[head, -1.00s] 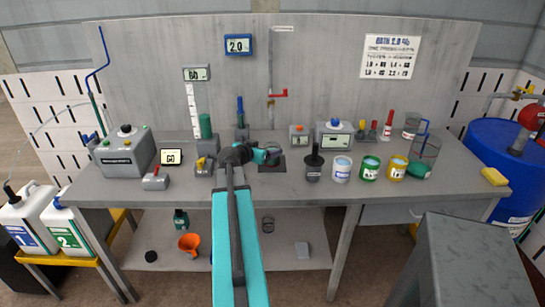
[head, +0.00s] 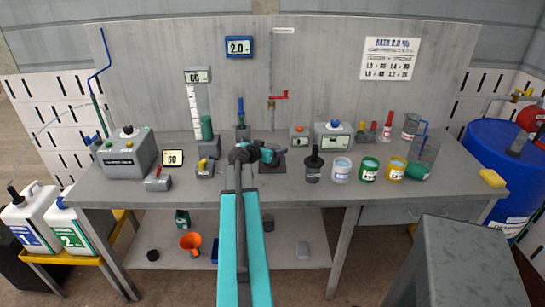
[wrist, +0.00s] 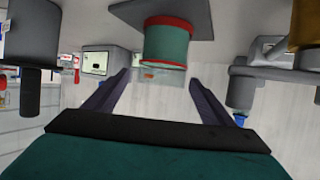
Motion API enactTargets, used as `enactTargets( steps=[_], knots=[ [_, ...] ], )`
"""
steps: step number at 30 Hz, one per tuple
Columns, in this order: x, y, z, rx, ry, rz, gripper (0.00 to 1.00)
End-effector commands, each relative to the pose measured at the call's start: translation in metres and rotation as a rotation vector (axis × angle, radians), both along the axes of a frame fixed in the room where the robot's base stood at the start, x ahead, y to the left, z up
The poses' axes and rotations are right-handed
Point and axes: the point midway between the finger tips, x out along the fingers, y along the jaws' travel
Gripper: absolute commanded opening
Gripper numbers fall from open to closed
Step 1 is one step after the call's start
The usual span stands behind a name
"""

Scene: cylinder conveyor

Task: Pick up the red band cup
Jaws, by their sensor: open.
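The red band cup (wrist: 166,45) is a teal cylinder with a red band at each end. It shows at the top middle of the wrist view, which looks upside down, against a grey square plate (wrist: 165,8). My gripper (wrist: 160,78) is open, its two dark fingers spread below the cup in the picture, with nothing held. I cannot tell whether the fingertips reach to the cup's sides. In the head view my gripper (head: 272,154) is over the dark square plate (head: 270,168) at the bench middle. I cannot make out the cup there; my gripper covers that area.
To the right on the bench stand a dark grey pot (head: 313,168), a white-blue can (head: 341,170), a green can (head: 369,170) and a yellow can (head: 397,169). A red-handled tap (head: 277,97) is behind my gripper. A grey device (head: 127,155) stands left.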

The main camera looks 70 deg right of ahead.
Motion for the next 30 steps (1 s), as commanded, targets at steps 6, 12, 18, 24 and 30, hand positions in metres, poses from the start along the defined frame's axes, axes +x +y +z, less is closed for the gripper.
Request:
enactTargets(
  steps=[6,12,18,24,30],
  knots=[
    [-0.0023,-0.0106,-0.0039,0.0,-0.001,-0.001,0.77],
    [-0.0027,-0.0104,-0.0045,0.0,-0.001,-0.001,0.77],
    [-0.0028,-0.0104,-0.0044,0.0,-0.001,-0.001,0.77],
    [-0.003,-0.0105,-0.0045,0.0,-0.001,-0.001,0.68],
    [-0.0031,-0.0106,-0.0044,0.0,0.0,-0.002,0.35]
  ],
)
